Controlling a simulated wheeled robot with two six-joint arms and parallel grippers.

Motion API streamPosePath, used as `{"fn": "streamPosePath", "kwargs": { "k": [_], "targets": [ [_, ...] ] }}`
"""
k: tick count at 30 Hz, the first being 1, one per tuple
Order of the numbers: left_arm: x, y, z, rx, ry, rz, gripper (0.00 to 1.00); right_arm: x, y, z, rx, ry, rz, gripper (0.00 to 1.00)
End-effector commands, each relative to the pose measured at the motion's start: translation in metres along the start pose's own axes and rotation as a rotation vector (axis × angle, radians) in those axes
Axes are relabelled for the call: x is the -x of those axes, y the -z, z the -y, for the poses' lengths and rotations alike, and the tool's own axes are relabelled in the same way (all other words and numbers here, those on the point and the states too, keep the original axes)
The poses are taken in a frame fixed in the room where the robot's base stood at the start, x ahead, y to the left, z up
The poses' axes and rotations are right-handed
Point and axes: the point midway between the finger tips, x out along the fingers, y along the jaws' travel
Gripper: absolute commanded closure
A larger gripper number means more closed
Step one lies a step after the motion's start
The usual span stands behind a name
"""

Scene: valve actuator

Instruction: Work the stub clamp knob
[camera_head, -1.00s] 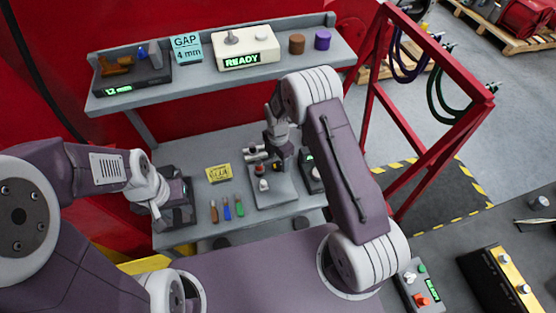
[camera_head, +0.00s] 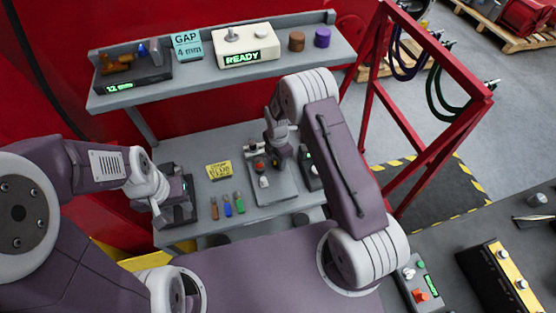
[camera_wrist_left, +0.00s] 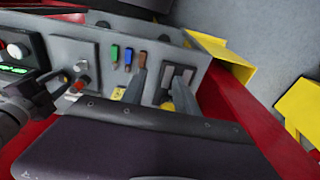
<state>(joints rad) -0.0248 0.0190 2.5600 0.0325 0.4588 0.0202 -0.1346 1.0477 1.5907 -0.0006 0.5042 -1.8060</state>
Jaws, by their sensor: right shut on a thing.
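A grey fixture plate (camera_head: 285,190) lies on the lower bench. It carries a red-topped part (camera_head: 259,165) and a white-topped part (camera_head: 264,182), which also show in the left wrist view. My right gripper (camera_head: 276,160) points down over the plate's back part, shut on the stub clamp knob, which the jaws and wrist hide. My left gripper (camera_head: 160,208) is at the dark box (camera_head: 182,213) on the bench's left end.
Brown, blue and green handles (camera_head: 227,206) and a yellow label (camera_head: 218,171) lie left of the plate. A unit with a green display (camera_head: 308,168) is close on its right. The shelf (camera_head: 200,85) overhangs behind; a red frame (camera_head: 420,160) stands right.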

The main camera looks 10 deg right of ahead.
Motion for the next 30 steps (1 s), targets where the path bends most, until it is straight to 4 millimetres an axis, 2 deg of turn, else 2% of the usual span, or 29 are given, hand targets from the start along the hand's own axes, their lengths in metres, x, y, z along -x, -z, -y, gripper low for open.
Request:
{"fn": "streamPosePath", "kwargs": {
  "k": [8, 30],
  "targets": [
    [-0.009, -0.001, 0.0, 0.0, 0.0, 0.0, 0.64, 0.0, 0.001, -0.002, -0.199, -0.003, 0.0, 1.0],
    [-0.028, -0.003, 0.001, 0.0, 0.0, 0.0, 0.64, 0.002, 0.0, -0.004, -0.902, -0.008, -0.003, 1.0]
  ]
}}
